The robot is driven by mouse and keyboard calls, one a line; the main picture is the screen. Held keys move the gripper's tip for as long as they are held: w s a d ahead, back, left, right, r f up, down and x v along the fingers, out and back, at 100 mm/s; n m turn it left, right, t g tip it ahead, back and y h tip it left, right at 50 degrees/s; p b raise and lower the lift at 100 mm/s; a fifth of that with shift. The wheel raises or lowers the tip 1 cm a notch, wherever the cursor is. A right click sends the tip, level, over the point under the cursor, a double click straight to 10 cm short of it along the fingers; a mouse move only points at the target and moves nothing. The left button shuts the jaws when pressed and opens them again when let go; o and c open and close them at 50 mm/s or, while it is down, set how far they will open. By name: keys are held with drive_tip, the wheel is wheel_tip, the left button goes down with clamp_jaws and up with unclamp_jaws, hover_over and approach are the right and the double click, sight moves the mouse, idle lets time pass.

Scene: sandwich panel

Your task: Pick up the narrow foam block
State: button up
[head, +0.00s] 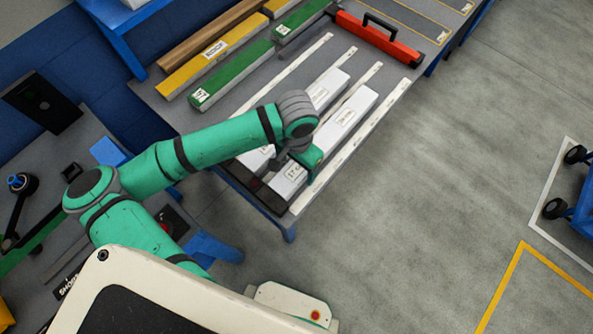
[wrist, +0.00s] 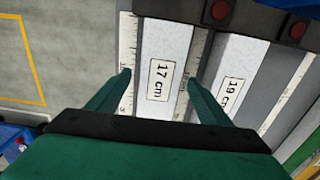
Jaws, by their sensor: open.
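Two white foam blocks lie on the grey table top. The narrow foam block, labelled 17 cm (wrist: 166,42), is the right-hand one in the head view (head: 362,103). The other block, labelled 19 cm (wrist: 242,58), lies beside it and also shows in the head view (head: 331,84). My gripper (wrist: 158,78) is open and empty above the 17 cm block, with one finger toward each long side. In the head view, my gripper (head: 305,168) is over the near end of that block and hides part of it. The fingertips' height over the block is unclear.
White measuring strips (head: 385,115) run along the blocks. Yellow (head: 215,52) and green (head: 232,76) bars lie farther left on the table (head: 180,116). A red tool with a black handle (head: 380,38) lies at the far end.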

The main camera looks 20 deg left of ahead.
sight(296, 170)
drive_tip(key=shift+f, duration=1.5)
drive_tip(key=shift+s, duration=0.1)
drive_tip(key=c, duration=1.1)
drive_tip(key=shift+c, duration=0.2)
drive_tip(key=shift+r, duration=0.15)
